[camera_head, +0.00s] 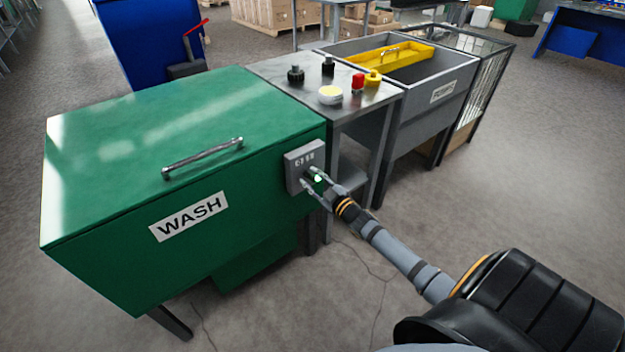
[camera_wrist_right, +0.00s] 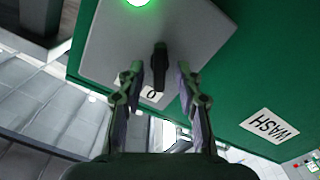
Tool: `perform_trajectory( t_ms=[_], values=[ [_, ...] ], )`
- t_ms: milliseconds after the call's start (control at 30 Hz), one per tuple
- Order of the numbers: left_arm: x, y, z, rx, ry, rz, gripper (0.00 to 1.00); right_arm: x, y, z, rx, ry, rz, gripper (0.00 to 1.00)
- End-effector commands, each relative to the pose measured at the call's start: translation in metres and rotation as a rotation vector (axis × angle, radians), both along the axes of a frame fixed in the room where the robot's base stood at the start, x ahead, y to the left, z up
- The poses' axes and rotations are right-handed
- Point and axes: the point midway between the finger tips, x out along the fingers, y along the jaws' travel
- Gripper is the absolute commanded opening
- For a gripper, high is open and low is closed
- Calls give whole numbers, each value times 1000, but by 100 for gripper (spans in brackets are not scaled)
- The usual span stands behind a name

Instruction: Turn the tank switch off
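The green wash tank (camera_head: 130,150) has a closed lid with a metal handle. A grey switch box (camera_head: 303,158) is on its right end; it fills the upper middle of the right wrist view (camera_wrist_right: 205,35). A black switch knob (camera_wrist_right: 159,62) stands on the box, with a "0" label (camera_wrist_right: 152,95) beside it. A green lamp (camera_wrist_right: 140,3) on the box is lit. My right gripper (camera_head: 314,184) is at the box. In the right wrist view its open fingers (camera_wrist_right: 158,75) stand on both sides of the knob, with gaps visible. My left gripper is not in view.
A metal table (camera_head: 300,92) with bottles and a jar stands beside the tank. Beyond it are a grey sink-like tank (camera_head: 425,100) with a yellow tray (camera_head: 380,65) and a glass-sided case (camera_head: 480,85). A blue bin (camera_head: 140,40) is behind. The floor at right is clear.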

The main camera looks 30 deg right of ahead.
Motion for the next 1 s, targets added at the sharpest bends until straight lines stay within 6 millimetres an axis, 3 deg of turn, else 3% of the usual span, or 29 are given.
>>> perform_trajectory(
  t_ms=[200,367,1000],
  values=[
    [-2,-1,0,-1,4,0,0,-1,0,0,1,-1,1,35],
    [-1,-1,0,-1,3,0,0,-14,-1,0,0,0,2,35],
    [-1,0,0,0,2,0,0,-114,-8,-1,-2,3,3,35]
  ],
)
